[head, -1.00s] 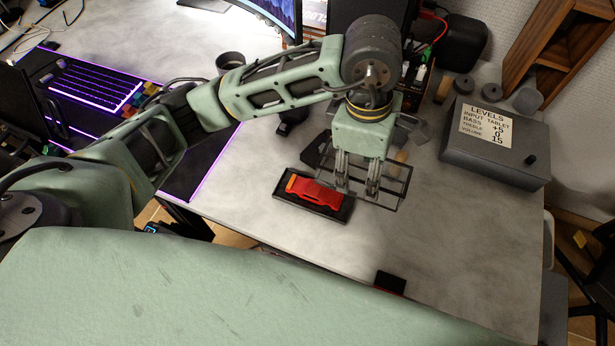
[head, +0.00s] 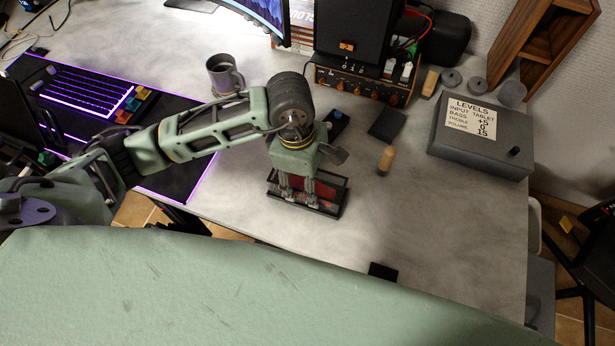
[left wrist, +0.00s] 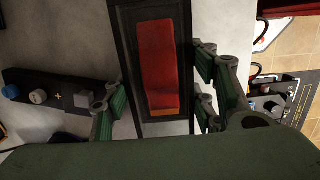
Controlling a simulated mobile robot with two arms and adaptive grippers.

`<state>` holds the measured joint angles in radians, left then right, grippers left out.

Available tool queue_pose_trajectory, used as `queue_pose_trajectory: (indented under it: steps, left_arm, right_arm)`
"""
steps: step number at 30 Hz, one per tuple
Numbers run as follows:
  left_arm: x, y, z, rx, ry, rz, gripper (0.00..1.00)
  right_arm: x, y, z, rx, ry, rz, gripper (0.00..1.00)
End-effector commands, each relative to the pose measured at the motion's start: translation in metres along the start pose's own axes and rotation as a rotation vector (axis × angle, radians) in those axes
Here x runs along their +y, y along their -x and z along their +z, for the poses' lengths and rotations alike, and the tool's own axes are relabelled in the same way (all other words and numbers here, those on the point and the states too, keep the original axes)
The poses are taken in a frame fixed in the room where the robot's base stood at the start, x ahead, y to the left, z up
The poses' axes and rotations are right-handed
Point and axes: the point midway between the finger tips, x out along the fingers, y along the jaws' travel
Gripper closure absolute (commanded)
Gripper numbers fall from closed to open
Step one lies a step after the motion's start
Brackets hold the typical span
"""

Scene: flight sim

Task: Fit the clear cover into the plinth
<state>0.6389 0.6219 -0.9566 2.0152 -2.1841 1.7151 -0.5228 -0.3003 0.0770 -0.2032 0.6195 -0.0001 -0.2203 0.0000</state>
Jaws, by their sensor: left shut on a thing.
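The clear cover (head: 341,181), a see-through box with dark edges, is in my left gripper (head: 297,192) in the head view. The gripper points down and is shut on it. The cover is over the black plinth (head: 330,209), which bears a red model car (head: 325,190). The gripper partly hides all three. In the left wrist view the car (left wrist: 157,60) lies between the fingers, along the dark plinth (left wrist: 125,30). Cover and plinth look roughly lined up; I cannot tell whether the cover's lower edge touches the plinth. My right gripper is not in view.
A black device with a blue knob (head: 337,117), a black pad (head: 386,124) and a wooden-topped peg (head: 386,160) stand behind. A mug (head: 223,76) is at back left, a grey levels box (head: 478,145) at right. The tabletop right of the plinth is clear.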

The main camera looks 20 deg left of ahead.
Motion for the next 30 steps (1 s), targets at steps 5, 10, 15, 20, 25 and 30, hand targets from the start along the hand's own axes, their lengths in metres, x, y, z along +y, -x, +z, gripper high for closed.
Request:
queue_pose_trajectory:
  steps: [5,10,15,20,25,30]
  left_arm:
    - [0.0,-0.002,0.0,0.0,0.0,0.0,0.75]
    - [0.0,-0.003,0.0,0.0,0.0,0.0,0.4]
    - [0.0,-0.002,0.0,0.0,0.0,0.0,0.29]
    - [0.0,-0.002,0.0,0.0,0.0,0.0,0.29]
    - [0.0,0.001,0.0,0.0,0.0,0.0,0.29]
    - [0.002,0.021,0.0,-0.001,-0.001,0.007,0.29]
  right_arm:
    - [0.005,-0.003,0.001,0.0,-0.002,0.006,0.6]
    - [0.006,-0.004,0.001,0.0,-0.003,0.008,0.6]
    - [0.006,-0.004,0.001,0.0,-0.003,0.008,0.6]
    - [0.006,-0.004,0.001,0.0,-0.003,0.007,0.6]
    - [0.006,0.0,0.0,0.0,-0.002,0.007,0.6]
    - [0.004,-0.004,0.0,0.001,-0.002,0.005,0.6]
